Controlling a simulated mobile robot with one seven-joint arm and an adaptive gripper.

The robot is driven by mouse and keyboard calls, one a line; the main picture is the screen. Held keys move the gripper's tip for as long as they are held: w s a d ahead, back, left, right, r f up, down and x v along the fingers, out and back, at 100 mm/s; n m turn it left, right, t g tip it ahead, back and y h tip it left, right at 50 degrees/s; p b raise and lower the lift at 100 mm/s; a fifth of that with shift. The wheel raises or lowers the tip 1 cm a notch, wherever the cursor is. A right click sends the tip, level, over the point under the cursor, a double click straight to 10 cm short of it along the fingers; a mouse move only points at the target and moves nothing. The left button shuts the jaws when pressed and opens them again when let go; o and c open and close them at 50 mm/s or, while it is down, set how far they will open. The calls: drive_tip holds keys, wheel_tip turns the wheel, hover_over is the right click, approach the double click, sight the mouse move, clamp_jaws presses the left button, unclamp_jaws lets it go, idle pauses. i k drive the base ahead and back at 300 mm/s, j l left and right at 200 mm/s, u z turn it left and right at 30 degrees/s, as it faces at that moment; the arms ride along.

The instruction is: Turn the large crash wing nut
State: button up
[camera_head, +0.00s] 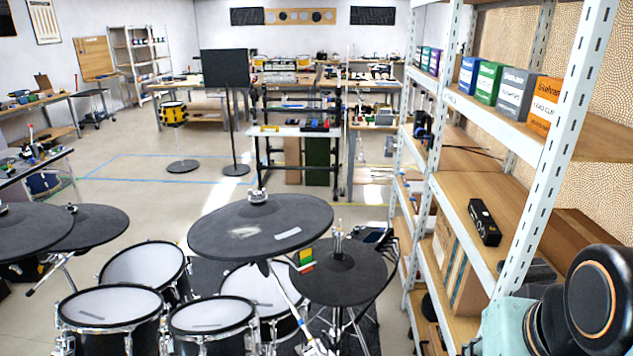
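The large crash cymbal (230,232) is a dark grey round pad, slightly tilted, on a stand in the middle foreground of the head view. Its wing nut (258,196) is a small light metal piece on top of the cymbal's centre. It is too small to tell how its wings are turned. A smaller dark cymbal (340,272) stands lower and to the right, with its own metal rod and fitting (338,240) at the centre. My gripper is not in view; only part of my arm shows at the lower right, well apart from the crash cymbal.
White-headed drums (145,265) stand below the crash, and more dark cymbals (88,228) are at the left. A metal shelf with wooden boards (478,186) rises close on the right. A small red, yellow and green object (305,258) shows beside the crash. Open floor lies behind the kit.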

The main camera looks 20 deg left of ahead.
sight(260, 199)
drive_tip(key=u, duration=0.4)
drive_tip(key=i+l+u, duration=0.1)
drive_tip(key=u, duration=0.3)
drive_tip(key=l+u, duration=0.15)
drive_tip(key=u, duration=0.25)
drive_tip(key=i+l+u, duration=0.1)
drive_tip(key=u, duration=0.25)
drive_tip(key=l+u, duration=0.2)
drive_tip(key=u, duration=0.15)
drive_tip(key=i+l+u, duration=0.1)
drive_tip(key=u, duration=0.25)
drive_tip(key=l, duration=0.1)
